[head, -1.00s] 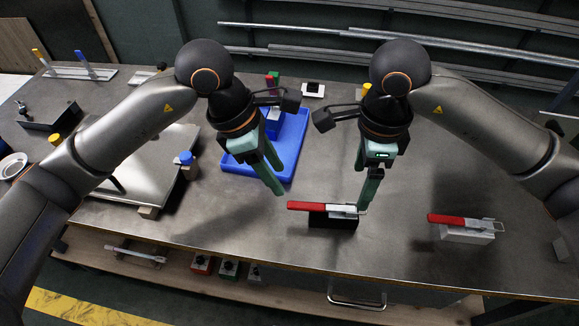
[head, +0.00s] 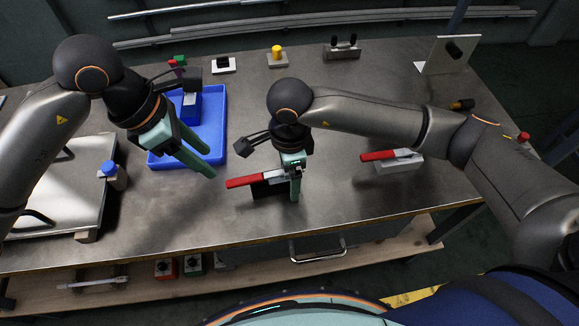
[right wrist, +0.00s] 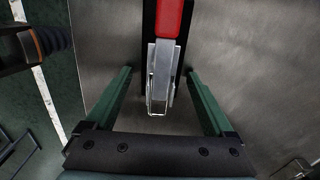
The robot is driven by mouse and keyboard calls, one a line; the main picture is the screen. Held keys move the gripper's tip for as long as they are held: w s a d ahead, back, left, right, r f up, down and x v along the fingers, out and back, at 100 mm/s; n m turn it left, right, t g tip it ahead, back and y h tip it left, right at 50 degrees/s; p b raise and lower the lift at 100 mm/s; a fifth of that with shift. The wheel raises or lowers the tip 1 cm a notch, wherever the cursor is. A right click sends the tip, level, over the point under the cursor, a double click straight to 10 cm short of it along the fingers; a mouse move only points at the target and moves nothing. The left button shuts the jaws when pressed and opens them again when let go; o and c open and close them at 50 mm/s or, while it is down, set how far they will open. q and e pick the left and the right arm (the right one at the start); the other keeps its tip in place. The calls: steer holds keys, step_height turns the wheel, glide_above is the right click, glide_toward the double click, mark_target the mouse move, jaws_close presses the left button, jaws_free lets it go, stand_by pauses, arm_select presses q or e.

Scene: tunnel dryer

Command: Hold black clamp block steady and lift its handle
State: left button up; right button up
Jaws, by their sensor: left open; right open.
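The black clamp block (head: 268,189) stands on the metal table near its front edge, with a metal toggle clamp on top and a red handle (head: 248,181) lying flat toward the left. My right gripper (head: 295,196) is open at the block's right end. In the right wrist view its green fingers (right wrist: 160,92) stand on either side of the clamp's metal end, apart from it, and the red handle (right wrist: 169,18) runs away at the top. My left gripper (head: 211,163) is open and empty, above the table to the left of and behind the handle.
A second red-handled clamp on a pale block (head: 399,165) stands to the right. A blue tray (head: 217,115) lies behind my left gripper. A metal plate (head: 60,190) and a blue-knobbed block (head: 110,174) are at left.

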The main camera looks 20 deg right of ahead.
jaws_close()
arm_select(q)
steer(key=c, duration=0.3)
steer(key=shift+s+f+g+h, duration=0.1)
steer(key=shift+f+g+h, duration=0.2)
steer(key=shift+f, duration=0.1)
steer(key=c, duration=0.3)
steer(key=f+h, duration=0.1)
steer(key=a+f+m+g+h, duration=0.1)
steer(key=h, duration=0.1)
steer(key=s+f+g+h, duration=0.1)
steer(key=f, duration=0.1)
steer(key=shift+a+m+h, duration=0.3)
steer(key=shift+m, duration=0.1)
jaws_close()
steer(key=a+f+h, duration=0.1)
steer(key=a, duration=0.1)
steer(key=w+a+f+t+h, duration=0.1)
steer(key=a+h, duration=0.1)
steer(key=a+f+h, duration=0.1)
steer(key=f, duration=0.1)
steer(key=shift+w+a+t+h, duration=0.25)
steer(key=shift+a+t+h, duration=0.05)
steer(key=shift+a, duration=0.1)
steer(key=shift+w+a+f+n+t, duration=0.2)
steer(key=shift+a+n+t, duration=0.1)
steer(key=shift+a+t, duration=0.15)
